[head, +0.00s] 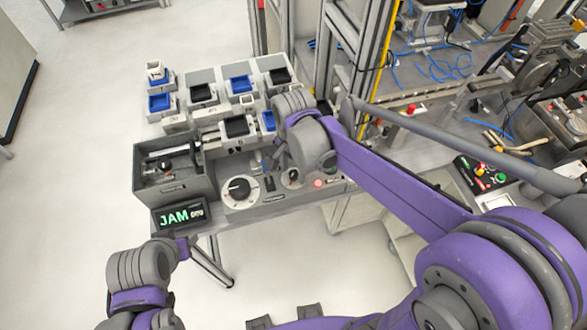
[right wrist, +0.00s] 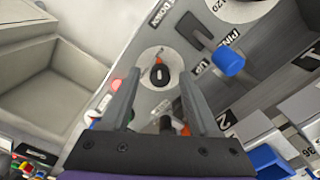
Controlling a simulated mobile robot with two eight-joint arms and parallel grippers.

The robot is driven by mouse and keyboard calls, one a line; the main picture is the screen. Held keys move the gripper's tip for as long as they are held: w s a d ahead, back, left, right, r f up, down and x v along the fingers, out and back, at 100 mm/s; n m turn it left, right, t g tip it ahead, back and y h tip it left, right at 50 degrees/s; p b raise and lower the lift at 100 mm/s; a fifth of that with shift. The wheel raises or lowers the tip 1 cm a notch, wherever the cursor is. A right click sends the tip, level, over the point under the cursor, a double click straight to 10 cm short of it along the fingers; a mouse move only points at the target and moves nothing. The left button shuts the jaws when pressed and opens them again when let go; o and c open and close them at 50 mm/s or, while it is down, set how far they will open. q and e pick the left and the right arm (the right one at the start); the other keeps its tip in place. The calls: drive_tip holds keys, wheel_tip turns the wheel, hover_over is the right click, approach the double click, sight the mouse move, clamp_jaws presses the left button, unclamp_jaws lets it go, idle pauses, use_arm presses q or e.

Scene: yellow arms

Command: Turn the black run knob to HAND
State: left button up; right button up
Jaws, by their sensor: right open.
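The black run knob (right wrist: 160,74) sits on a round pale plate on the grey panel in the right wrist view. It is oval with a light mark, and its lettering is too small to read. My right gripper (right wrist: 161,88) is open and empty, its two fingers spread to either side below the knob with a gap between. In the head view my right gripper (head: 278,160) is over the panel's right part, largely hidden by its own wrist. My left arm's end (head: 182,246) is low at the left, in front of the display; its fingers cannot be made out.
A display (head: 183,216) reads JAM in green. A larger dial (head: 240,188) sits left of my right gripper. A blue-tipped lever (right wrist: 228,61) stands right of the knob. A red button (head: 318,183) is close by. Several bins stand behind the panel.

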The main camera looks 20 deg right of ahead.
clamp_jaws()
idle(0.3)
use_arm(q)
drive_tip(key=shift+s+f, duration=0.1)
drive_tip(key=shift+f, duration=0.1)
use_arm(e)
drive_tip(key=shift+n, duration=0.4)
drive_tip(key=n, duration=0.2)
drive_tip(key=shift+n+b, duration=0.4)
drive_tip(key=n, duration=0.4)
drive_tip(key=shift+n+b, duration=0.3)
drive_tip(key=shift+b, duration=0.1)
drive_tip(key=n, duration=0.4)
drive_tip(key=shift+n, duration=0.3)
use_arm(q)
drive_tip(key=f, duration=0.1)
drive_tip(key=s+f+b, duration=0.1)
drive_tip(key=f, duration=0.1)
drive_tip(key=shift+s+f, duration=0.1)
drive_tip(key=shift+f, duration=0.05)
use_arm(e)
drive_tip(key=n, duration=0.4)
drive_tip(key=shift+n, duration=0.7)
